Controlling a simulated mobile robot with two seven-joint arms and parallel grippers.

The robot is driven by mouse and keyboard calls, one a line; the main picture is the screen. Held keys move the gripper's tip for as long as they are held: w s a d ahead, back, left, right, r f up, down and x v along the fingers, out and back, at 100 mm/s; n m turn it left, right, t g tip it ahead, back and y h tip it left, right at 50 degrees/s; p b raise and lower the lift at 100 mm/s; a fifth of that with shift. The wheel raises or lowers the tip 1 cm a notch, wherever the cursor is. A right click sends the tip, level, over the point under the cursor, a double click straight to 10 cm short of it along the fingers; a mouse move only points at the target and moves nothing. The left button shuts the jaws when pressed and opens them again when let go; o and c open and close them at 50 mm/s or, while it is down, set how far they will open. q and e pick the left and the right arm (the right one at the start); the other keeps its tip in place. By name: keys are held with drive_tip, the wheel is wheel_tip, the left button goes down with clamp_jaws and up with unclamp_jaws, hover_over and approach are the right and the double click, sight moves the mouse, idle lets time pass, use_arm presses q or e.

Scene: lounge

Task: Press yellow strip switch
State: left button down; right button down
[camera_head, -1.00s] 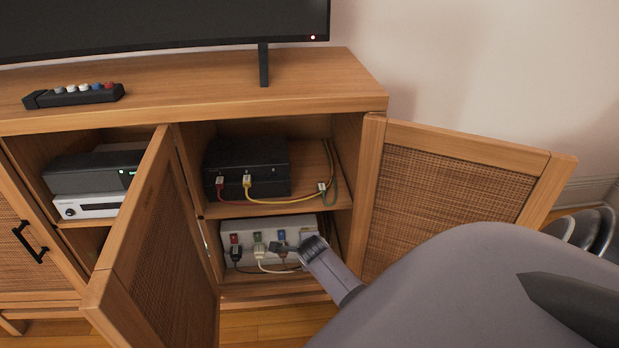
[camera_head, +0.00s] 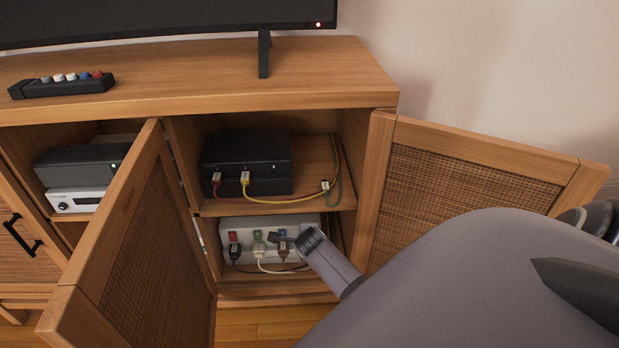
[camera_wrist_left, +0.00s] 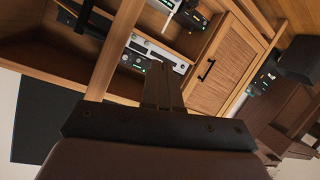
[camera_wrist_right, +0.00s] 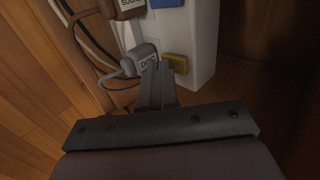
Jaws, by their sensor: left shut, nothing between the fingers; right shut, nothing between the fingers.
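The white power strip (camera_head: 230,222) lies on the lower shelf of the open cabinet, with red (camera_head: 233,236), green (camera_head: 257,236) and blue (camera_head: 282,233) switches showing. The yellow switch (camera_wrist_right: 177,63) shows in the right wrist view on the strip's white face, beside a grey plug labelled DISC (camera_wrist_right: 143,58). In the head view it is hidden by my right gripper (camera_head: 275,239). That gripper is shut and empty in front of the strip; its fingertips (camera_wrist_right: 157,66) appear just beside the yellow switch, contact unclear. My left gripper (camera_wrist_left: 155,68) is shut and empty, outside the head view.
Open rattan doors (camera_head: 135,250) (camera_head: 465,185) flank the compartment. A black box (camera_head: 245,165) with red and yellow cables sits on the shelf above. Brown (camera_wrist_right: 127,6) and other plugs with cords crowd the strip. A small switch bar (camera_head: 65,84) lies on the cabinet top.

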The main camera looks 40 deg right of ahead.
idle(0.4)
drive_tip(key=shift+w+d+f, duration=0.1)
drive_tip(key=shift+w, duration=0.05)
drive_tip(key=shift+r+p, duration=0.55)
drive_tip(key=shift+r, duration=0.35)
drive_tip(key=shift+f, duration=0.1)
